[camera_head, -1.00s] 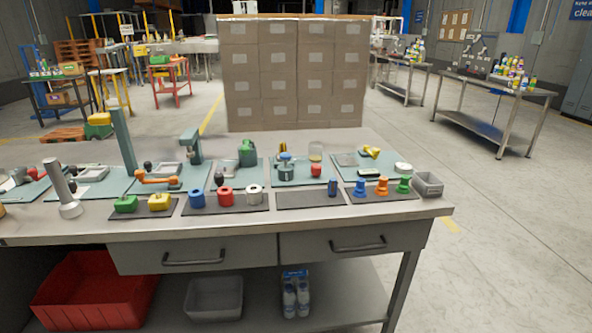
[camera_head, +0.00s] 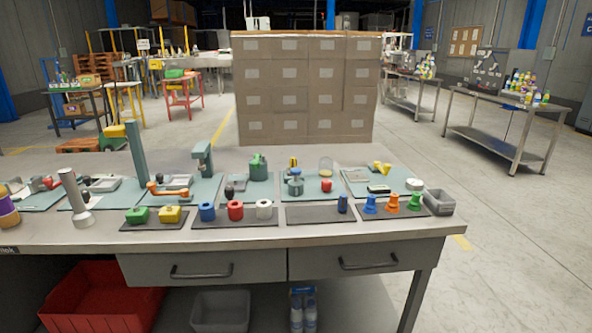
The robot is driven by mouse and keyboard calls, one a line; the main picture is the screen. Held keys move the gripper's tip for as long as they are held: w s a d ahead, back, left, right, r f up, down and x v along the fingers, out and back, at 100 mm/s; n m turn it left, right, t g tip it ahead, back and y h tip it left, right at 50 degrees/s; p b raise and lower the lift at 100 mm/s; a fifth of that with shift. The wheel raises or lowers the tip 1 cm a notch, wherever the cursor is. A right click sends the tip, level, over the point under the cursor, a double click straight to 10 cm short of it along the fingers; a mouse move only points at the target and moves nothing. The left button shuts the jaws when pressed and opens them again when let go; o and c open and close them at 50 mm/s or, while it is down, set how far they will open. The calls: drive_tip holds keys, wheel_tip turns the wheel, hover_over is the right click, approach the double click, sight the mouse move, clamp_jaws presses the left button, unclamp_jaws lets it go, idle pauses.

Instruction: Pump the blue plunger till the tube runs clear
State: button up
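A small blue-grey device with a knob on top (camera_head: 295,183) stands on a teal mat (camera_head: 318,196) at the middle back of the workbench. It looks like a pump, but it is too small to tell whether its top is the blue plunger. A clear jar-like piece (camera_head: 326,166) stands behind it to the right, with a small red piece (camera_head: 326,186) in front. I cannot make out a tube or any liquid in it. My gripper is not in view.
The workbench (camera_head: 250,234) holds teal mats with small devices. A grey bin (camera_head: 439,203) stands at the right end. Stacked cartons (camera_head: 308,90) rise behind.

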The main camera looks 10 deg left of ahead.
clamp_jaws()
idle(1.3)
